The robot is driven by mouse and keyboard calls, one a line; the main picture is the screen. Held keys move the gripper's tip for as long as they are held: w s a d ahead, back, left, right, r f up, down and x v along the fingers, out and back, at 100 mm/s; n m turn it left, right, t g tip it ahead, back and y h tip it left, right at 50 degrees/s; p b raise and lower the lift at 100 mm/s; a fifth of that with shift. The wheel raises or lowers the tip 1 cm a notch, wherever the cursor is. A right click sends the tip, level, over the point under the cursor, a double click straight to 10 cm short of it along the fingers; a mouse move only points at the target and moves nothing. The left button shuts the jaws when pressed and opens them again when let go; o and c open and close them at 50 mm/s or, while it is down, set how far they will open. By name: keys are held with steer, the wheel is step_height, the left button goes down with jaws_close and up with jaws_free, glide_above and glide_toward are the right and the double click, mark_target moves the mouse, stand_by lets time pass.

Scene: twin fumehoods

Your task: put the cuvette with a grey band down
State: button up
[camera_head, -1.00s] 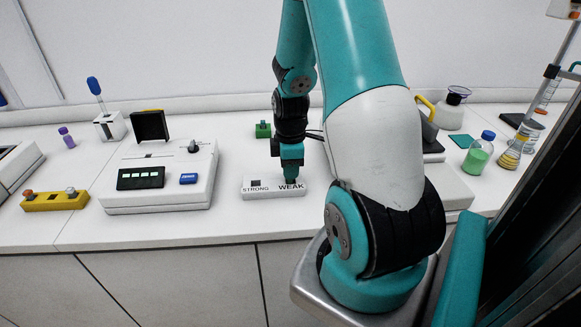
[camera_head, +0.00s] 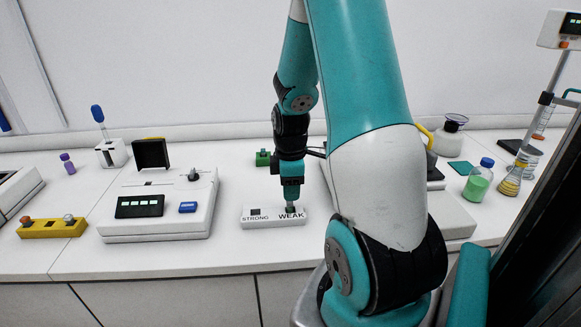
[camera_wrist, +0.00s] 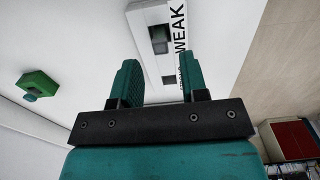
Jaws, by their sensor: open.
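The white block (camera_head: 262,222) lettered STRONG and WEAK lies on the bench; it also shows in the wrist view (camera_wrist: 153,18). A small dark-grey cuvette (camera_wrist: 159,42) appears to stand in the slot at the WEAK end. In the head view it is a small dark shape (camera_head: 290,209) just under my gripper; its band is too small to make out. The slot at the STRONG end (camera_head: 255,212) looks dark and empty. My gripper (camera_head: 291,199) is above the WEAK end, pointing down. In the wrist view its jaws (camera_wrist: 160,70) are apart with nothing between them.
A white instrument (camera_head: 160,205) with an open black lid stands left of the block. A small green block (camera_head: 263,159) is behind. A yellow rack (camera_head: 52,228) sits far left. A green bottle (camera_head: 478,180) and flasks stand right. Bench between instrument and block is clear.

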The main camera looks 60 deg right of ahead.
step_height(320, 180, up, 9)
steer(key=w+a+r+t+y, duration=0.1)
steer(key=w+a+r, duration=0.15)
steer(key=a, duration=1.15)
steer(key=s+a+r+y, duration=0.1)
steer(key=s+a, duration=0.3)
steer(key=a, duration=0.3)
steer(key=s+a+r+y, duration=0.1)
steer(key=s+a+r, duration=0.1)
steer(key=s+a, duration=0.2)
steer(key=s+a+r+m+g+y, duration=0.1)
steer(key=s+a, duration=0.3)
steer(key=a, duration=0.6)
steer(key=shift+s+r, duration=0.25)
steer(key=shift+a, duration=0.1)
